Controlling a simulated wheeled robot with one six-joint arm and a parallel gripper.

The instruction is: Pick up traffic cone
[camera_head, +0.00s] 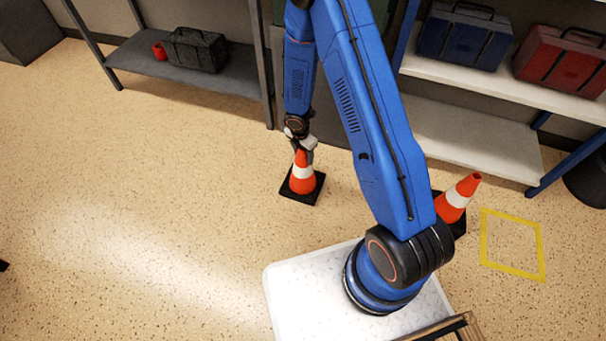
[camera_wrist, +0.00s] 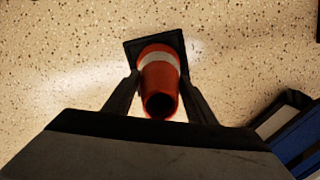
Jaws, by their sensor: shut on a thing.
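An orange traffic cone (camera_head: 302,184) with a white band and a black square base is upright below my arm in the head view. My gripper (camera_head: 302,150) is at its top, shut on it. In the wrist view the cone (camera_wrist: 159,82) sits between the two fingers of my gripper (camera_wrist: 160,98), its open top toward the camera. Whether the base touches the floor I cannot tell. A second orange and white cone (camera_head: 457,200) is at the right, partly hidden behind my arm.
A yellow taped rectangle (camera_head: 483,240) marks the floor at right. A grey shelf (camera_head: 150,68) with a black bag (camera_head: 196,50) and red mug (camera_head: 159,51) stands at back left. A white shelf (camera_head: 490,140) with blue (camera_head: 463,38) and red cases (camera_head: 562,62) is at right. The left floor is clear.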

